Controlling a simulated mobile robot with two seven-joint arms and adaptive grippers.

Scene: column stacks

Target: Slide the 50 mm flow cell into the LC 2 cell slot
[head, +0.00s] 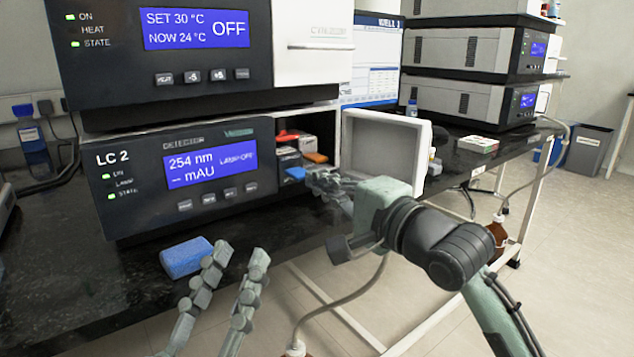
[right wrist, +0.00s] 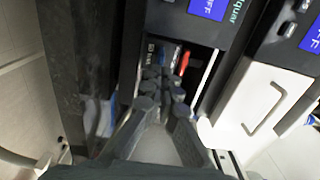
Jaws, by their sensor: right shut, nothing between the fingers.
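The LC 2 detector (head: 185,172) stands on the black bench. Its compartment on the right is open and holds small cells with a red tab (head: 287,136), an orange tab (head: 316,157) and a blue tab (head: 295,173). In the right wrist view, a dark cell (right wrist: 151,52) inside bears small white lettering that seems to start with 50; the red tab (right wrist: 184,63) is beside it. My right gripper (head: 318,178) is shut and empty at the compartment mouth, close to the blue tab; its fingers (right wrist: 163,84) partly hide the cells. My left gripper (head: 236,254) is open and empty before the bench.
A white door (head: 382,148) stands open to the right of the compartment, close to my right gripper. A blue sponge-like block (head: 186,257) lies on the bench near my left gripper. Another instrument (head: 200,45) is stacked above the detector.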

